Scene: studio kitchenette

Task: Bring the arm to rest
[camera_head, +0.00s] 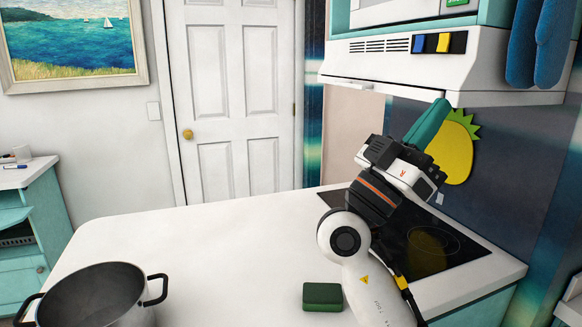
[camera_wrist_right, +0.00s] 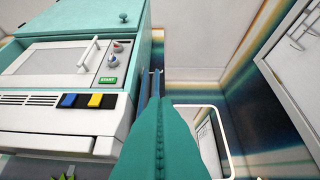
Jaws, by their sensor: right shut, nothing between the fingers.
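My right arm reaches up over the counter in the head view. Its right gripper (camera_head: 428,124) is raised in front of the range hood, with its teal fingers pointing up and to the right. The fingers are shut with nothing between them. In the right wrist view the shut teal fingers (camera_wrist_right: 160,130) fill the lower middle, and nothing is held. My left gripper is not in the head view.
The hood (camera_head: 440,72) hangs close behind and above the gripper. A black cooktop (camera_head: 425,245) lies below the arm. A green sponge (camera_head: 322,296) and a grey pot (camera_head: 95,295) stand on the white counter (camera_head: 215,245), whose middle is clear. Blue mitts (camera_head: 540,45) hang at right.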

